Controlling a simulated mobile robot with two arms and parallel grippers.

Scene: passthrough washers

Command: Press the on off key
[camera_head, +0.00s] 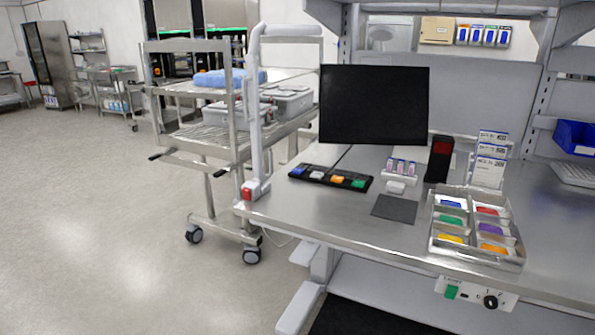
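No key can be read as on/off at this size. A white control panel (476,294) hangs under the front edge of the steel table, with a green key (451,292) at its left and a round black knob (490,302) to the right. Its small lettering is not legible. A red block (247,193) sits at the foot of the white post at the table's left corner. A black strip (330,179) with blue, white, orange and green pieces lies on the table. Neither of my grippers is in view.
A dark monitor (374,105) stands over the table (310,212). A steel tray (475,262) with coloured pieces sits near the front edge, beside a dark grey mat (395,208) and a black-and-red box (439,159). A steel cart (225,140) stands to the left; the floor further left is clear.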

